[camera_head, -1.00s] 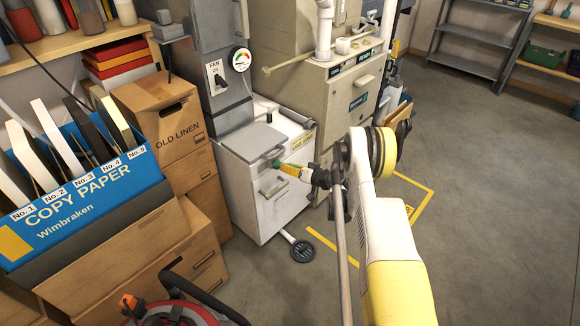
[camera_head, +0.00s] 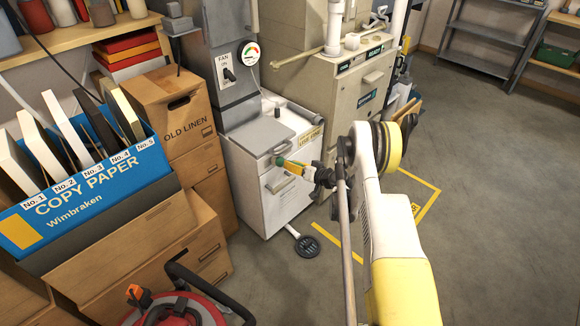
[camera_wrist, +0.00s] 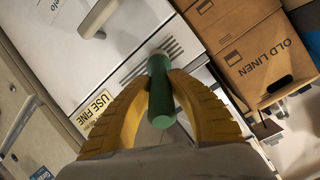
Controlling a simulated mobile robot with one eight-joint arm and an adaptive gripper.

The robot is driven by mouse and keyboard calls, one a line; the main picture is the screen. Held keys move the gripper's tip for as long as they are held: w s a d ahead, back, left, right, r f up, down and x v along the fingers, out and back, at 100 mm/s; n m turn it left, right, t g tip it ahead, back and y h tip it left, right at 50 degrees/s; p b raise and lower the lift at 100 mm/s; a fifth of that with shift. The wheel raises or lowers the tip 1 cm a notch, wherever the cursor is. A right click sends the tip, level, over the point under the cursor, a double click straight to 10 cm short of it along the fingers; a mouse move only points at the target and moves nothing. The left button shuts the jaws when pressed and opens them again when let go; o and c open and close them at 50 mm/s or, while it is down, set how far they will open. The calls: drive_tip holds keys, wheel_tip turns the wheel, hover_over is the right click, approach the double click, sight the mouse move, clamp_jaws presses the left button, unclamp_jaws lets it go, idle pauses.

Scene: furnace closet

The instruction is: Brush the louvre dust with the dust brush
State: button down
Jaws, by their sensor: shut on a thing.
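My gripper (camera_head: 289,166) has yellow fingers and is shut on a green cylindrical piece, seemingly the dust brush's handle (camera_head: 281,161). The green piece also shows between the fingers in the wrist view (camera_wrist: 160,92). I cannot make out any bristles. The gripper is in front of the white cabinet (camera_head: 257,198), near its upper front. In the wrist view, dark louvre slits (camera_wrist: 137,71) on a white face lie just beyond the green piece, which partly covers them. I cannot tell contact, nor see dust on the slits.
Cardboard boxes, one marked OLD LINEN (camera_head: 187,128), stand close left of the cabinet. A blue COPY PAPER box (camera_head: 95,200) is nearer. A red reel-like object (camera_head: 190,312) is at the bottom. A dark round floor piece (camera_head: 307,247) lies before the cabinet. Floor at right is clear.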

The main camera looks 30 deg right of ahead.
drive_tip(key=d, duration=0.1)
drive_tip(key=w+d, duration=0.1)
drive_tip(key=d, duration=0.1)
drive_tip(key=shift+w+d, duration=0.1)
drive_tip(key=shift+d, duration=0.05)
idle(0.5)
drive_tip(key=shift+s+a, duration=0.25)
drive_tip(key=shift+a, duration=0.45)
drive_tip(key=shift+s+a, duration=0.25)
drive_tip(key=shift+a, duration=0.45)
drive_tip(key=shift+s+a, duration=0.25)
drive_tip(key=shift+a, duration=0.45)
drive_tip(key=shift+d, duration=0.15)
drive_tip(key=d, duration=0.1)
drive_tip(key=w+d, duration=0.1)
drive_tip(key=d, duration=0.2)
drive_tip(key=shift+w, duration=0.25)
drive_tip(key=shift+a, duration=0.15)
